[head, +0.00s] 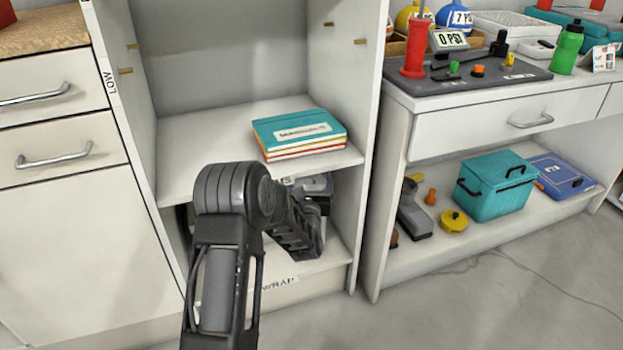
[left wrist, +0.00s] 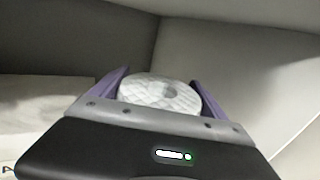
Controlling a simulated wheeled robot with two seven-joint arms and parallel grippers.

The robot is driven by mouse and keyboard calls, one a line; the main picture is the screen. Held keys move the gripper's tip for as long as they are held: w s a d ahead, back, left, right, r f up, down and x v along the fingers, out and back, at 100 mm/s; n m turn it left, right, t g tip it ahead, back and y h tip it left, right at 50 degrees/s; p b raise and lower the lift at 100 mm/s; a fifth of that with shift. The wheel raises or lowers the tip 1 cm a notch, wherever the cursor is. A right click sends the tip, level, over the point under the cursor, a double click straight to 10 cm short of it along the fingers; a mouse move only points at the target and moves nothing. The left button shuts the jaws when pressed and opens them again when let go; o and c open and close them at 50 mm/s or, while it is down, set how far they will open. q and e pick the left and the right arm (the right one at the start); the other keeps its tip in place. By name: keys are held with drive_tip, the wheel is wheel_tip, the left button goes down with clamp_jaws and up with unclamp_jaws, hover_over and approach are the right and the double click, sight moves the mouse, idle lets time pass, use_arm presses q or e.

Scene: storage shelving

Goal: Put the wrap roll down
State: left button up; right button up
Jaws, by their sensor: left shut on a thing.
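The board's front edge carries a label reading WRAP (head: 279,284). In the head view the gripper's fingers and the roll are hidden behind my arm and the middle shelf. I cannot tell whether the roll touches the board. My right gripper is not in view.
The middle shelf (head: 200,155) just above my arm holds a stack of teal-topped books (head: 298,132). Side walls close the compartment left and right. A bench at right holds a teal box (head: 490,188) and a blue case (head: 560,175) on its lower shelf.

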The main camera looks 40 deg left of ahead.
use_arm(q)
drive_tip(key=o, duration=1.6)
drive_tip(key=shift+o, duration=1.2)
drive_tip(key=shift+s+d+r+p, duration=0.1)
drive_tip(key=shift+s+d+p, duration=0.2)
drive_tip(key=shift+s, duration=0.2)
drive_tip(key=v, duration=1)
drive_tip(key=shift+s+d+b, duration=0.2)
drive_tip(key=shift+s+b, duration=0.1)
drive_tip(key=shift+s, duration=0.05)
